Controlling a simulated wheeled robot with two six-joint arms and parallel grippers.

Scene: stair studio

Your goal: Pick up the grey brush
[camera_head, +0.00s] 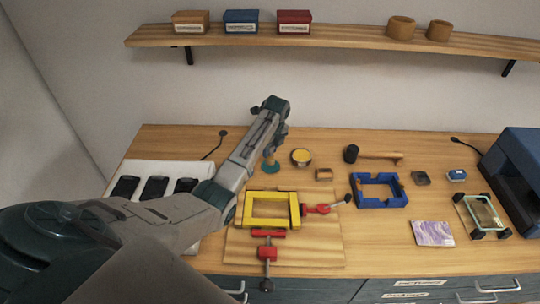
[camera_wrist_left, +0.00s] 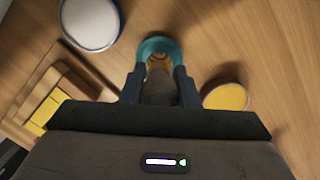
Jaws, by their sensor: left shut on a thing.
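My left gripper (camera_head: 272,147) is over the back middle of the bench, pointing down. In the left wrist view its two dark fingers are closed on a grey thing (camera_wrist_left: 158,90), which I take to be the grey brush. Its far part is hidden or hard to make out. Beyond the fingertips is a teal ring-shaped thing (camera_wrist_left: 158,43) with a brownish inside. The teal thing also shows below the gripper in the head view (camera_head: 271,167). I cannot tell whether it touches the brush. My right gripper is not in view.
A round yellow-topped tin (camera_head: 301,157) and a wooden block (camera_head: 324,174) are close by. A mallet (camera_head: 375,155), a blue frame (camera_head: 379,190) and a clamped yellow frame (camera_head: 271,224) lie around. A shelf (camera_head: 340,36) runs above. A white-topped round thing (camera_wrist_left: 90,22) is near the gripper.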

